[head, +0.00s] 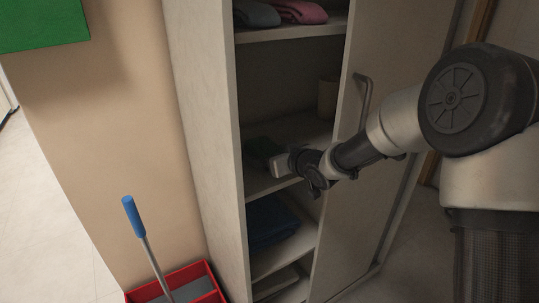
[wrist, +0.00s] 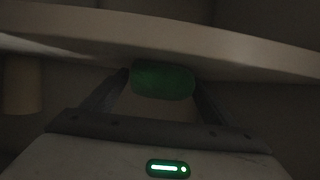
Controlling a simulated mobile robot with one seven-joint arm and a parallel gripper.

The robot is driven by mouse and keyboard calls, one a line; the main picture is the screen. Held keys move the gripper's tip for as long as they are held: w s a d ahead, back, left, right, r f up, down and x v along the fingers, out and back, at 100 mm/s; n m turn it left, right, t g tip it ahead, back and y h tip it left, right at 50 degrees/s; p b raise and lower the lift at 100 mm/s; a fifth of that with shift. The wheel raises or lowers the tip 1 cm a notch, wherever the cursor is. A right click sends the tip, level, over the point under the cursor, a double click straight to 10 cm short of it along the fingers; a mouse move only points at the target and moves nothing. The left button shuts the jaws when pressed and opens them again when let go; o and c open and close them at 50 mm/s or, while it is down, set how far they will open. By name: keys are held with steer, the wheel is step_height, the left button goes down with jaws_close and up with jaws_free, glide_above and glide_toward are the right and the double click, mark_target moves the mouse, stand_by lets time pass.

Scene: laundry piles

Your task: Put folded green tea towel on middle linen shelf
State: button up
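The folded green tea towel (head: 262,147) is a small dark green bundle at the middle shelf (head: 308,128) of the cabinet, near its left side. My gripper (head: 276,160) reaches into this compartment from the right. In the wrist view the towel (wrist: 163,80) spans the gap between my fingertips, with a finger against each side, so my gripper looks shut on it. The pale shelf board (wrist: 215,45) runs across behind the towel. It is dim, and I cannot tell whether the towel touches the shelf surface.
A beige cylinder (head: 327,97) stands right of the towel. Grey (head: 257,14) and pink (head: 300,11) cloths lie on the upper shelf, a dark blue cloth (head: 270,220) below. The handled door (head: 368,200) is at right. A red caddy (head: 205,276) holds a blue-handled tool (head: 132,215).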

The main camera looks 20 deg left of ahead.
steer(key=shift+r, duration=0.3)
steer(key=p+v, duration=0.3)
steer(key=v, duration=0.7)
steer(key=shift+s+d+r, duration=0.15)
steer(key=shift+d, duration=0.05)
steer(key=shift+s+d+r, duration=0.15)
steer(key=shift+s+d, duration=0.3)
steer(key=shift+s, duration=0.05)
